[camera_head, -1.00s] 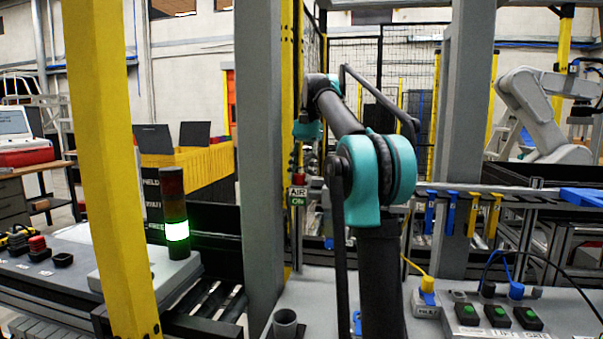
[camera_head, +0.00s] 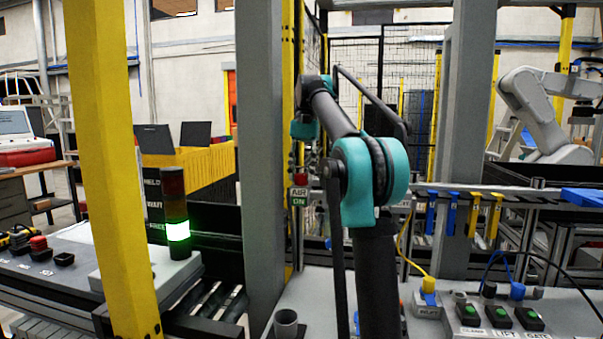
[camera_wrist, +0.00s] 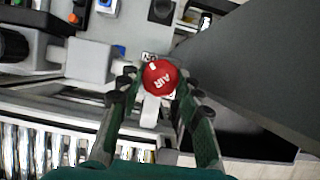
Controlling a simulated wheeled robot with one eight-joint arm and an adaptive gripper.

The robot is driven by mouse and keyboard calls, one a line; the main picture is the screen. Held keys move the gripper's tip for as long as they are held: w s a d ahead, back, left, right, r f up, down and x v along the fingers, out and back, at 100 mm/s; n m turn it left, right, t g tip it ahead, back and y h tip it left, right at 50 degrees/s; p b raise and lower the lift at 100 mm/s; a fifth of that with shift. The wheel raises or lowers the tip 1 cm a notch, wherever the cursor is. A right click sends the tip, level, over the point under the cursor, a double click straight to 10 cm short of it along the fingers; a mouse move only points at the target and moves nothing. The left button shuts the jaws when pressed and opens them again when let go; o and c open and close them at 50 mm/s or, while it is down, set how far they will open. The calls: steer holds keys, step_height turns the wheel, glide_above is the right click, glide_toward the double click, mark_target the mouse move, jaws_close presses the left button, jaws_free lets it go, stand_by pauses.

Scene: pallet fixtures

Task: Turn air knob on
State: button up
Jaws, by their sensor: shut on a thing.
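My gripper's fingers cannot be made out in the head view.
A grey post (camera_head: 262,150) and a yellow post (camera_head: 110,150) stand left of my arm. A signal tower (camera_head: 176,205) shows a lit green-white band. A panel with several green buttons (camera_head: 499,313) is at the lower right. A dark grey surface (camera_wrist: 262,65) fills the wrist view's right side.

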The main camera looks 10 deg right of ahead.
steer(key=o, duration=1.2)
steer(key=shift+c, duration=0.2)
